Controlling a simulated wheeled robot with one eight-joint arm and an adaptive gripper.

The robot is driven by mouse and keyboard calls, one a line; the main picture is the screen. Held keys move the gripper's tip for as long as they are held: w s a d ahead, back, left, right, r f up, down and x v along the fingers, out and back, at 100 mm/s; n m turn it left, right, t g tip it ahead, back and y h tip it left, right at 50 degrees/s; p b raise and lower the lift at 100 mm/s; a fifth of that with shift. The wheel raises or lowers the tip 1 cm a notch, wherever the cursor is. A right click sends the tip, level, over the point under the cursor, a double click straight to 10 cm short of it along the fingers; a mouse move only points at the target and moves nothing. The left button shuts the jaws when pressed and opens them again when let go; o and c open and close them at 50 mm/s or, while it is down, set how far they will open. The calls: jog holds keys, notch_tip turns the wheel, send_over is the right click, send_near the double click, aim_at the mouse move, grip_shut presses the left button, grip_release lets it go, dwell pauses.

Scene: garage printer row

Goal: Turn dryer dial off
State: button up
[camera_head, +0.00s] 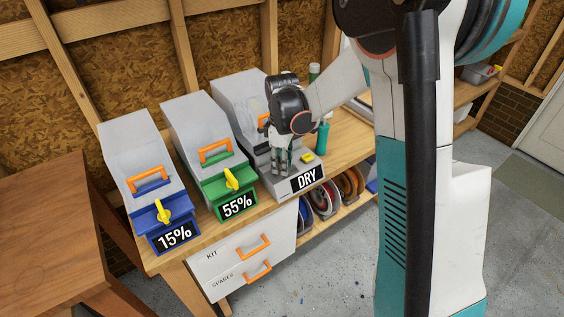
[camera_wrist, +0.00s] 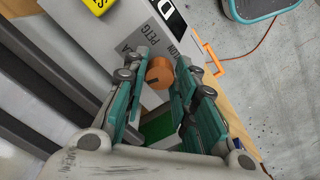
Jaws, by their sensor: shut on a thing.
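The dryer (camera_head: 236,95) is the light grey box at the right end of the row, with a grey front base marked DRY. Its dial, a small orange round knob (camera_wrist: 159,73), shows in the wrist view on the grey panel beside printed lettering. My gripper (camera_head: 284,168) points down at the dryer's front base, and in the wrist view its teal fingers (camera_wrist: 163,63) stand on both sides of the dial, closed on it. In the head view the fingers hide the dial. The dial's setting is not readable.
Two similar grey boxes stand left of the dryer, with a blue base (camera_head: 158,215) marked 15% and a green base (camera_head: 226,186) marked 55%. A yellow block (camera_head: 307,157) and a teal bottle (camera_head: 322,138) are close right of my gripper. Spools (camera_head: 326,198) sit below.

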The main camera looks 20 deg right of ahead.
jog(key=shift+n, duration=1.6)
jog(key=o, duration=1.1)
jog(key=shift+w, duration=0.1)
jog(key=shift+c, duration=0.2)
notch_tip(320, 180, up, 12)
jog(key=shift+r, duration=0.1)
